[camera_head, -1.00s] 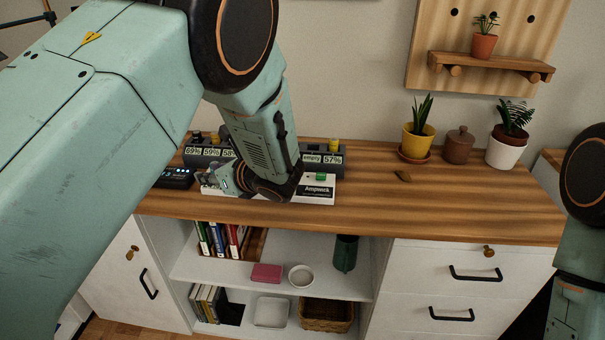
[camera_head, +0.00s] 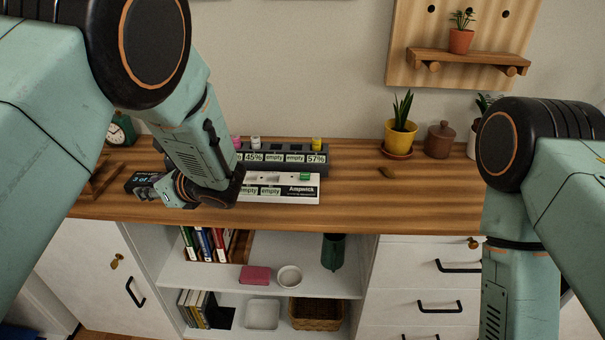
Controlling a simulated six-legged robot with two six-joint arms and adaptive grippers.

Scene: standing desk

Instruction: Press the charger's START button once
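The charger (camera_head: 285,196) is a long white unit on the desk, labelled Ampwick, with "empty" slot labels on its front. A green button (camera_head: 305,177) stands on its right top; any lettering on it is too small to read. My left gripper (camera_head: 168,192) is low at the charger's left end, beside a small dark display box (camera_head: 139,184). My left wrist hides the charger's left part, and the fingers are too obscured to judge. My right arm comes in from the right and points down; its gripper is out of the frame.
Behind the charger is a dark rack (camera_head: 285,157) with percentage labels and coloured pieces on top. A clock (camera_head: 118,130) and a wooden stand (camera_head: 100,180) are at left. A yellow plant pot (camera_head: 399,138) and brown jar (camera_head: 439,141) are at right. The desk (camera_head: 350,190) right of the charger is mostly clear.

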